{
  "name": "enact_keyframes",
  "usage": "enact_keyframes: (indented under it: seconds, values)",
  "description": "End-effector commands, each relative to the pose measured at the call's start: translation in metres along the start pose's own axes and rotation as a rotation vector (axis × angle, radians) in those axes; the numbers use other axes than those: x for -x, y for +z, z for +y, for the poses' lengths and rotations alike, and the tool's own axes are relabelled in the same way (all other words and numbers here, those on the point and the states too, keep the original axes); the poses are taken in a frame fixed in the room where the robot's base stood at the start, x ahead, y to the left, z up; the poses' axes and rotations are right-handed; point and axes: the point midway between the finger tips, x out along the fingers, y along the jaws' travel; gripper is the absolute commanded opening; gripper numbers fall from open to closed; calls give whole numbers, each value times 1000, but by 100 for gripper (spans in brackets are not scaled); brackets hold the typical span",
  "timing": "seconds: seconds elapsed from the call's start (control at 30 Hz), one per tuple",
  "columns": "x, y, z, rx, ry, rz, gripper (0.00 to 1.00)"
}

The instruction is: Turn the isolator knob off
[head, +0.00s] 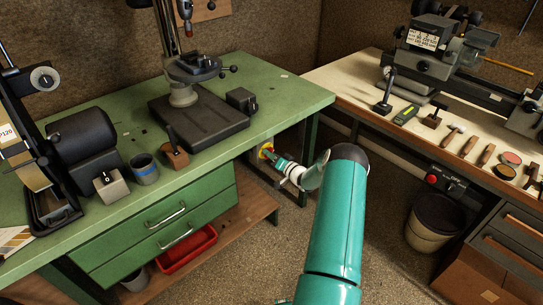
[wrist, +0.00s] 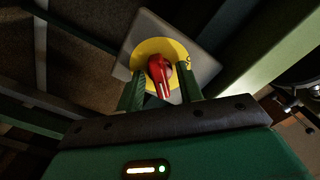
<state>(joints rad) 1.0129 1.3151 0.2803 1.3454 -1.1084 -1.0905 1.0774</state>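The isolator's red knob (wrist: 160,74) sits on a round yellow plate (wrist: 148,48) in front of a grey box (wrist: 143,27). In the head view the yellow plate (head: 263,149) shows below the green bench's right end, partly hidden by my gripper (head: 275,158). In the wrist view my gripper (wrist: 160,88) is open, with one green finger on each side of the knob. Gaps show between the knob and both fingers, so it is not clasped. The knob looks elongated and slightly tilted. I cannot read its setting.
The green bench (head: 265,86) overhangs the isolator, and its leg (head: 309,142) stands close to my wrist. A lower wooden shelf (head: 255,205) holds a red tray (head: 187,249). A bin (head: 433,222) stands under the right bench. The floor between the benches is open.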

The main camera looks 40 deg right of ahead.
Motion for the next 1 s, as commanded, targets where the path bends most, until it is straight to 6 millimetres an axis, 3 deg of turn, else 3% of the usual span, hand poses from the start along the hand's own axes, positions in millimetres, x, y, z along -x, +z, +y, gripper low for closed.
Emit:
enact_keyframes:
  seconds: [0.07, 0.2, 0.67, 1.0]
  values:
    - [0, 0, 0, 0, 0, 0, 32]
    - [0, 0, 0, 1, 0, 0, 6]
    - [0, 0, -1, 83, -2, -1, 6]
    - [0, 0, -1, 339, -2, 0, 6]
